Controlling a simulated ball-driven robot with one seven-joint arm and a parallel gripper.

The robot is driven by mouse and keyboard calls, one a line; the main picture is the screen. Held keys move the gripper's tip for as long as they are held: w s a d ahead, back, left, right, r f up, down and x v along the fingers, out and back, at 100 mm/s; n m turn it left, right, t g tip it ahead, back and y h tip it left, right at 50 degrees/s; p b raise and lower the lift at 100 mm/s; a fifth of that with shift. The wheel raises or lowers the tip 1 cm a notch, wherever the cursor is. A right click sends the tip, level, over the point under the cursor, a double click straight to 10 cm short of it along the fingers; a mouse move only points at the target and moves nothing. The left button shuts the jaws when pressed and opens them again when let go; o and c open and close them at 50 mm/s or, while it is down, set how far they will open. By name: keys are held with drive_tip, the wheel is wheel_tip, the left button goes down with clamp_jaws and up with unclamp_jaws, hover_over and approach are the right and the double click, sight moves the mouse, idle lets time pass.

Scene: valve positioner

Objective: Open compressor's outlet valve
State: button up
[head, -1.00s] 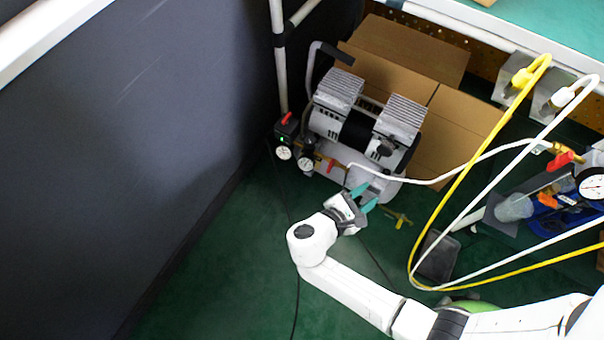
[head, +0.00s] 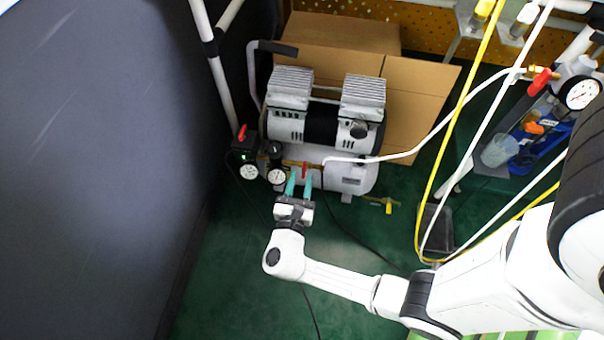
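The compressor (head: 320,125) stands on the green floor near the wall, with two ribbed grey heads on top and a white tank below. A small red valve handle (head: 305,169) sits on its brass outlet line, at the front beside the white hose. My gripper (head: 299,184) points at this handle with its two teal fingers apart. The fingertips lie on either side of the red handle in the picture. I cannot tell whether they touch it or how deep they reach.
Two gauges (head: 276,177) and a red-topped switch (head: 242,133) sit left of the handle. A brass fitting with a yellow handle (head: 389,206) lies to the right. Cardboard (head: 410,110) stands behind. White and yellow hoses (head: 457,123) hang at right. The dark wall (head: 90,150) bounds the left.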

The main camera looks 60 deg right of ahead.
sight(304, 168)
drive_tip(key=shift+b+x, duration=0.3)
drive_tip(key=shift+x, duration=1.3)
clamp_jaws()
